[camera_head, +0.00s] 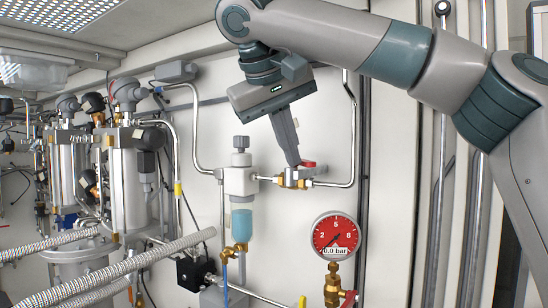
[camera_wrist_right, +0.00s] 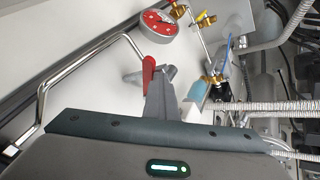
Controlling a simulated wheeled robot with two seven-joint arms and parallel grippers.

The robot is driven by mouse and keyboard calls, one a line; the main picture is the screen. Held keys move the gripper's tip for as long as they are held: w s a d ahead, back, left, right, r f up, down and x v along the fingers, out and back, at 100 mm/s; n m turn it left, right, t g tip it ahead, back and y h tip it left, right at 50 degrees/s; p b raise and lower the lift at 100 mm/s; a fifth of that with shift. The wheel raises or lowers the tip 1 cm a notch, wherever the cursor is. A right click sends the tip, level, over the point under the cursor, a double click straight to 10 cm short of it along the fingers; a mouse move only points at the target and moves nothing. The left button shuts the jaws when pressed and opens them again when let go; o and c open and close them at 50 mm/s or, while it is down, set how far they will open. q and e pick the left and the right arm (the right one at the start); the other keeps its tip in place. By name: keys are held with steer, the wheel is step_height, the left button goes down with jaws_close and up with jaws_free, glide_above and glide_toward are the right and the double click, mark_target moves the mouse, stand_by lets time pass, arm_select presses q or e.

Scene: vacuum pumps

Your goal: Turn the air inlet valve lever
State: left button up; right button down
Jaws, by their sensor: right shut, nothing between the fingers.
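The air inlet valve lever (camera_head: 308,164) is red and sits on a small silver valve in the pipe on the white wall panel. It also shows in the right wrist view (camera_wrist_right: 148,72), where it lies just beside the fingertips. My right gripper (camera_head: 293,163) reaches down from above with its fingers shut and empty. Its fingertips are at the valve, immediately left of the lever in the head view; I cannot tell whether they touch it. In the right wrist view, the shut fingers (camera_wrist_right: 162,78) hide part of the valve. My left gripper is out of view.
A filter unit with a blue bowl (camera_head: 241,222) hangs left of the valve. A red pressure gauge (camera_head: 336,236) reading about 0.0 bar is below right. Metal pipes run around the valve. Pump cylinders (camera_head: 128,185) and ribbed hoses (camera_head: 120,272) fill the left side.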

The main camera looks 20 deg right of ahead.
mark_target(308, 162)
steer(key=shift+s+d+n+t+y+b, duration=0.25)
steer(key=shift+d+n+b, duration=0.1)
steer(key=shift+d+n, duration=0.35)
steer(key=shift+s+d+n+t+y+b, duration=0.3)
steer(key=shift+d+n, duration=0.2)
steer(key=shift+d, duration=0.4)
steer(key=n+y, duration=0.1)
steer(key=d+n+t, duration=0.1)
steer(key=n, duration=0.1)
steer(key=shift+s+y, duration=0.1)
steer(key=shift+y, duration=0.25)
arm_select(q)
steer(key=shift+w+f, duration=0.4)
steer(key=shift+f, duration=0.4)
arm_select(e)
steer(key=shift+w+d+n+y, duration=0.15)
steer(key=shift+d+n, duration=0.2)
steer(key=shift+d, duration=0.2)
steer(key=shift+w+d+n+y, duration=0.15)
steer(key=shift+d+n, duration=0.2)
steer(key=shift+d, duration=0.2)
steer(key=shift+s, duration=0.1)
